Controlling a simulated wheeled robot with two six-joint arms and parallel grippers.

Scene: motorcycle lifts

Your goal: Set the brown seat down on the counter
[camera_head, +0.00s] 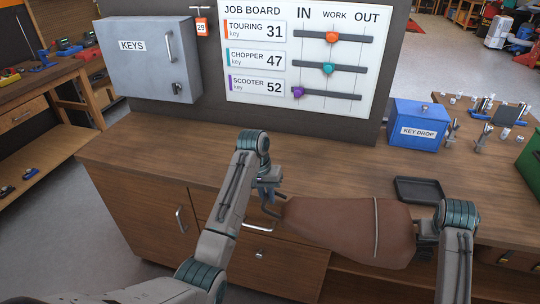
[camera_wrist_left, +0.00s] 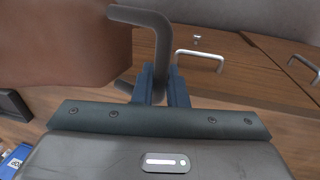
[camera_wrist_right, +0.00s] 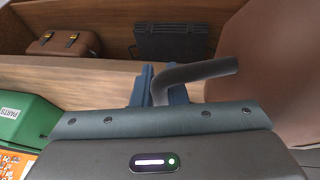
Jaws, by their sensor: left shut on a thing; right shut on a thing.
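The brown seat (camera_head: 340,225) has a pale seam across its right part and a dark bent handle at each end. It hangs between my two grippers and overlaps the front edge of the wooden counter (camera_head: 180,150) in the head view; its exact height is unclear. My left gripper (camera_head: 268,193) is shut on the left handle, and the left wrist view shows its fingers (camera_wrist_left: 160,88) around the bar. My right gripper (camera_wrist_right: 158,88) is shut on the other handle; in the head view its fingers are mostly hidden by my arm and the seat.
A black tray (camera_head: 419,190) lies on the counter's right part, near the blue key drop box (camera_head: 418,125). A grey key cabinet (camera_head: 148,58) and job board (camera_head: 300,50) stand behind. The counter's left and middle top is clear. A green box (camera_wrist_right: 28,122) shows at right.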

